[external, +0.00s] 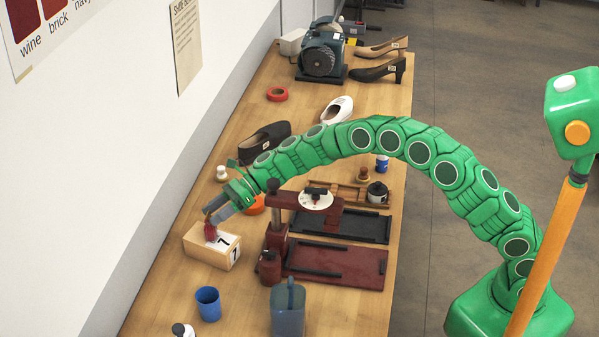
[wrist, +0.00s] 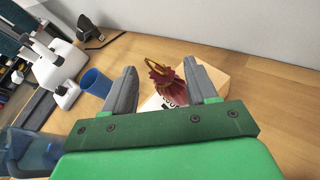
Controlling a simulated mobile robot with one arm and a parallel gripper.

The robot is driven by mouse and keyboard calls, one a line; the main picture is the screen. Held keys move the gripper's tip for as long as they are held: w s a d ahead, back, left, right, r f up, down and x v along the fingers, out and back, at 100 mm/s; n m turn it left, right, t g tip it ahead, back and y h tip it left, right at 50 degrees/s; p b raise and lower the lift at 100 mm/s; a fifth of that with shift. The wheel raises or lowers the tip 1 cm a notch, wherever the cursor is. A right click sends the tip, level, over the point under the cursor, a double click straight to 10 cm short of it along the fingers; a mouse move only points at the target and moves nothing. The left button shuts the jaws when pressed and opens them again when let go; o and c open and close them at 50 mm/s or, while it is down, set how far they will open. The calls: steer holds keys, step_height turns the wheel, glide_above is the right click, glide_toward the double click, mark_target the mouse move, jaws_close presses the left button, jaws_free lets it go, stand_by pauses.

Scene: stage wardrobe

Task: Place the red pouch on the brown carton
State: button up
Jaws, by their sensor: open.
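The red pouch (external: 211,231) stands on top of the brown carton (external: 203,249), near its far edge in the external view. In the wrist view the pouch (wrist: 170,88) has a gathered top with a yellow cord loop. The carton (wrist: 212,72) shows behind and beside it, with a white label partly covered by the pouch. My gripper (external: 213,214) is just above the pouch, fingers pointing down. In the wrist view the gripper (wrist: 160,68) is open, with one finger on each side of the pouch and a visible gap on the left. Contact on the right cannot be told.
A blue cup (external: 208,303) and a blue jug (external: 288,310) stand nearer the camera. A maroon press (external: 335,262) is right of the carton. An orange roll (external: 255,206) and a black shoe (external: 264,141) lie behind. The wall is close on the left.

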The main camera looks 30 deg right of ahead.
steer(key=v, duration=1)
